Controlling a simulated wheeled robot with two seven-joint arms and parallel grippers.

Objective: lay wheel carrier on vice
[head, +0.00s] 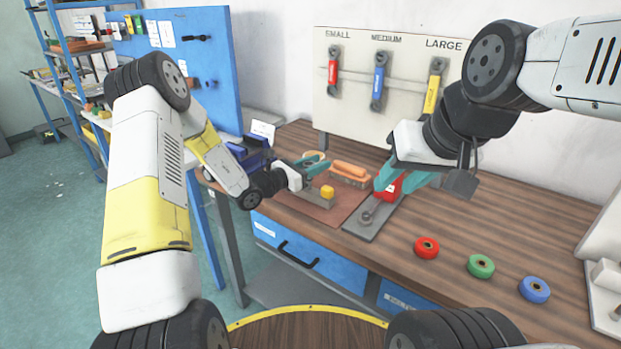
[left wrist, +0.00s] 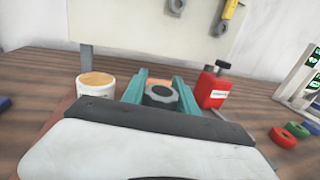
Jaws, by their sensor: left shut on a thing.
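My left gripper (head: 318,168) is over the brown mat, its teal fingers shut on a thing. In the left wrist view a dark grey knurled round part (left wrist: 160,94) sits between the fingers; I cannot tell for sure that it is the wheel carrier. Below it in the head view a grey bar with a yellow block (head: 327,192) shows. A red block, apparently the vice (head: 392,188), stands on a grey base plate to the right; it also shows in the left wrist view (left wrist: 212,91), apart from my left fingers. My right gripper (head: 403,180) is above it, its teal fingers spread; the fingertips partly hide it.
An orange brush (head: 350,171) and a round tub (left wrist: 96,84) lie behind my left gripper. Red (head: 427,248), green (head: 481,266) and blue (head: 534,289) wheels lie at the front right of the bench. A tool board (head: 350,110) stands at the back.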

